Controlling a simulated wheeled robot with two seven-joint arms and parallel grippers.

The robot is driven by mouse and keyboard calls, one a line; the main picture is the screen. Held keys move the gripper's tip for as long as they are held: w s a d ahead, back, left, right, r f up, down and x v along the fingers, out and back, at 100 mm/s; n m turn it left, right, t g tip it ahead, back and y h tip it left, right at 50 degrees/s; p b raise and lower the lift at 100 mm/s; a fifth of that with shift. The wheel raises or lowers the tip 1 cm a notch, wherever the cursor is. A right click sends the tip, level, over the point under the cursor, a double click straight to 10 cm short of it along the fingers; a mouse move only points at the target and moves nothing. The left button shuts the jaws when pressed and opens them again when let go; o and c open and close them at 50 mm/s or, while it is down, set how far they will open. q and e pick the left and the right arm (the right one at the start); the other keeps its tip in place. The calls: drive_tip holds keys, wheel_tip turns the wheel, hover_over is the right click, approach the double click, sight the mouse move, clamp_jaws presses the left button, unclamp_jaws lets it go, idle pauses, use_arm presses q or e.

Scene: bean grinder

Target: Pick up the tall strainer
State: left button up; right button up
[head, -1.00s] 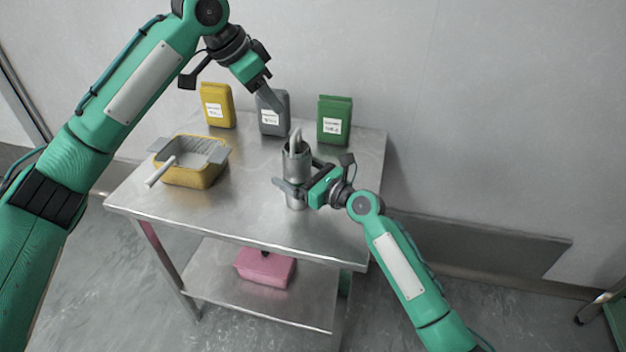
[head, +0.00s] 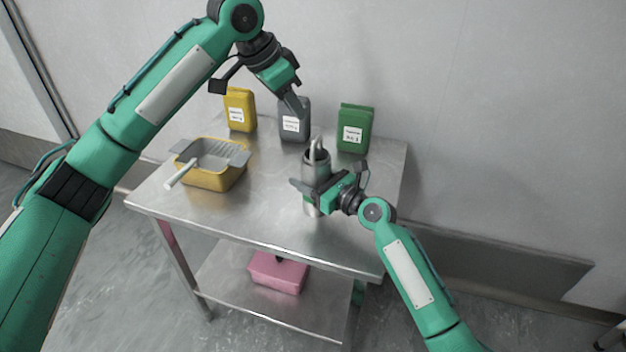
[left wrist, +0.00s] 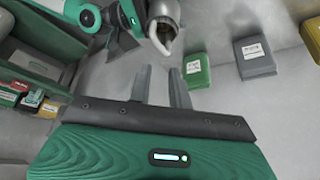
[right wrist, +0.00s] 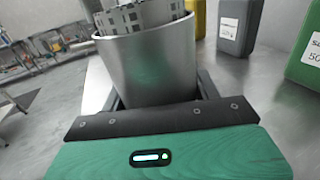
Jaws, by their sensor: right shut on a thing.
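A tall grey metal cylinder (head: 316,168) stands upright on the table, with a pale curved handle (head: 317,146) rising out of its top. In the right wrist view a slotted pale insert, seemingly the tall strainer (right wrist: 140,15), sits inside the cylinder (right wrist: 150,65). My right gripper (head: 312,190) is shut around the cylinder's side. My left gripper (head: 299,108) is open and empty, above and behind the cylinder near the grey container. In the left wrist view its fingers (left wrist: 161,78) are apart, with the curved handle (left wrist: 166,44) beyond them.
A yellow tub (head: 215,178) with a grey strainer and white handle is at the table's left. Yellow (head: 239,108), grey (head: 294,124) and green (head: 355,128) containers line the back. A pink box (head: 278,273) sits on the lower shelf. The table's front is clear.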

sight(315, 142)
use_arm(q)
drive_tip(key=s+d+n+t+y, duration=0.2)
drive_tip(key=d+n+y, duration=0.3)
drive_tip(key=n, duration=0.3)
drive_tip(key=x, duration=0.5)
drive_tip(key=shift+w+f, duration=0.1)
drive_tip(key=shift+f, duration=0.25)
drive_tip(key=x, duration=0.4)
drive_tip(key=shift+s+a+f, duration=0.2)
drive_tip(key=shift+s+a, duration=0.05)
drive_tip(key=shift+w+f, duration=0.25)
drive_tip(key=shift+f, duration=0.25)
clamp_jaws()
drive_tip(key=shift+r, duration=0.1)
